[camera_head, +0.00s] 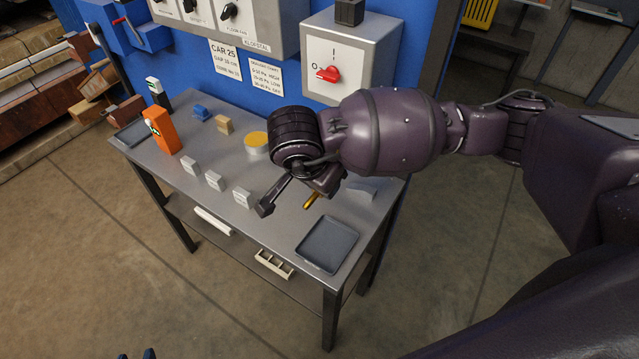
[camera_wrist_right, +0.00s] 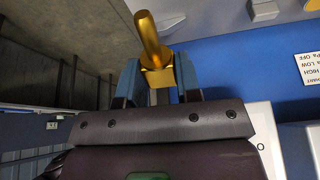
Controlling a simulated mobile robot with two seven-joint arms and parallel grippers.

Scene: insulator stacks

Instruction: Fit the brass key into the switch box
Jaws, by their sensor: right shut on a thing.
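The brass key (camera_head: 311,200) is held in my right gripper (camera_head: 298,192) above the grey table. In the right wrist view the key (camera_wrist_right: 153,45) is a golden rod with a square block at its base, pinched between the two blue fingers of my right gripper (camera_wrist_right: 158,82). The grey switch box (camera_head: 352,60) is on the blue wall behind the table, with a red knob (camera_head: 328,74) on its white face. The key is apart from the box, lower and nearer the camera. Only dark tips of my left gripper (camera_head: 150,353) show at the bottom edge.
The table (camera_head: 275,222) carries an orange device (camera_head: 162,132), a yellow-topped round tin (camera_head: 256,142), several small pale blocks and a dark tray (camera_head: 327,245). More switches (camera_head: 228,12) are on the wall to the left. The arm hides part of the table's back right.

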